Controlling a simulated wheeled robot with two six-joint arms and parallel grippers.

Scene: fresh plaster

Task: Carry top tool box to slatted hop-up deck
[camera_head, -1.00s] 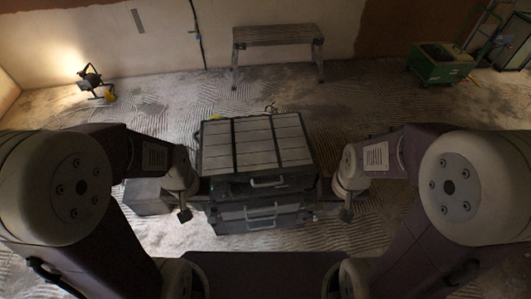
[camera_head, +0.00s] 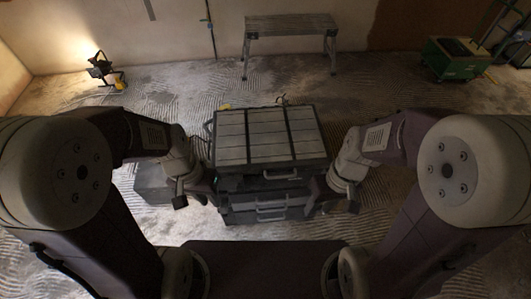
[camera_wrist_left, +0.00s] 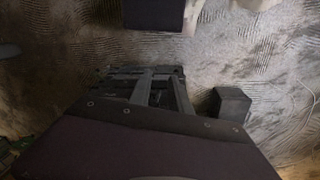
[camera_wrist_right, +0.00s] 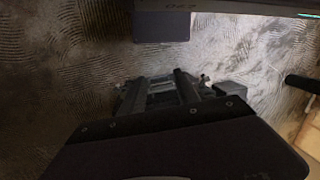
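The top tool box (camera_head: 267,136), dark with a pale panelled lid and two dark straps, lies flat on the stack in the middle of the head view. Its front handle faces me. My left gripper (camera_head: 205,187) is against or close beside its left side and my right gripper (camera_head: 322,186) its right side. The fingertips are hidden, so grip and contact cannot be told. No clear gap shows between this box and the lower tool box (camera_head: 268,211). The slatted hop-up deck (camera_head: 290,24) stands empty on metal legs near the back wall.
A grey block (camera_head: 150,184) sits on the floor left of the stack. A lit work lamp (camera_head: 102,70) stands at the far left. A green machine (camera_head: 455,58) stands at the far right. Rough floor between stack and hop-up looks clear.

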